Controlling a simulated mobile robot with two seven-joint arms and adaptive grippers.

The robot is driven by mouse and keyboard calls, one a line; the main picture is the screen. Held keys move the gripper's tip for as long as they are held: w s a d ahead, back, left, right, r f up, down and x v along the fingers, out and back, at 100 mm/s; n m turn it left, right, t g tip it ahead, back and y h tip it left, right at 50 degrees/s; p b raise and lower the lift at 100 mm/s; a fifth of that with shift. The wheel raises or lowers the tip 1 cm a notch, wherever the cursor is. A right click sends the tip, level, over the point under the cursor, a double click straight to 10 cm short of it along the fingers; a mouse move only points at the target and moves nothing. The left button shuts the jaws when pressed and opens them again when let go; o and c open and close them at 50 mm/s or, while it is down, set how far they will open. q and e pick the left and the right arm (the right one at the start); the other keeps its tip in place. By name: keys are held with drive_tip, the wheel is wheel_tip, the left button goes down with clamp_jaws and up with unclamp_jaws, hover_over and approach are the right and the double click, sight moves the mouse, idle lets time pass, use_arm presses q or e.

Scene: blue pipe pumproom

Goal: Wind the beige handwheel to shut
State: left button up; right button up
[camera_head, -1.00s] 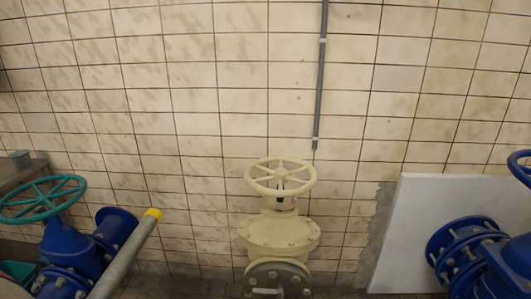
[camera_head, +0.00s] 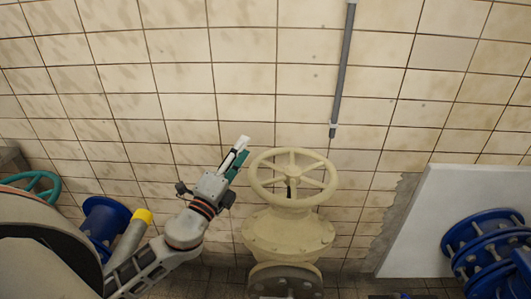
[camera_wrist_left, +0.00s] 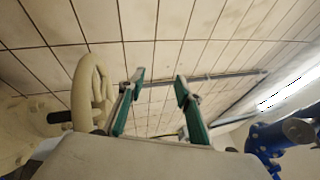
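The beige handwheel (camera_head: 291,179) sits on top of a beige valve (camera_head: 288,235) in front of the tiled wall. It is a spoked ring lying roughly level. My left gripper (camera_head: 241,151) is just left of the wheel's rim, pointing up and to the right, with nothing between its fingers. In the left wrist view the two green-padded fingers (camera_wrist_left: 158,93) stand well apart. The wheel's rim (camera_wrist_left: 88,90) shows there to the left of the fingers, outside the gap. I cannot tell whether a finger touches the rim. My right gripper is not in view.
A teal handwheel (camera_head: 38,181) and blue pipework (camera_head: 104,222) stand at the left, partly behind my arm. A grey pipe with a yellow end (camera_head: 142,216) is beside them. A blue flanged pipe (camera_head: 483,240) is at the right by a white panel (camera_head: 430,220). A thin conduit (camera_head: 342,75) runs up the wall.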

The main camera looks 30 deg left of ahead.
use_arm(q)
drive_tip(key=w+d+r+m+h, duration=0.2)
drive_tip(key=d+m+h, duration=0.1)
drive_tip(key=m+h, duration=0.25)
drive_tip(key=m+g, duration=0.9)
drive_tip(key=m, duration=0.4)
approach(266, 153)
drive_tip(key=w+f, duration=0.2)
drive_tip(key=w, duration=0.1)
drive_tip(key=shift+h, duration=0.45)
drive_tip(key=x, duration=0.7)
drive_tip(key=shift+s+d, duration=0.1)
drive_tip(key=shift+d, duration=0.1)
clamp_jaws()
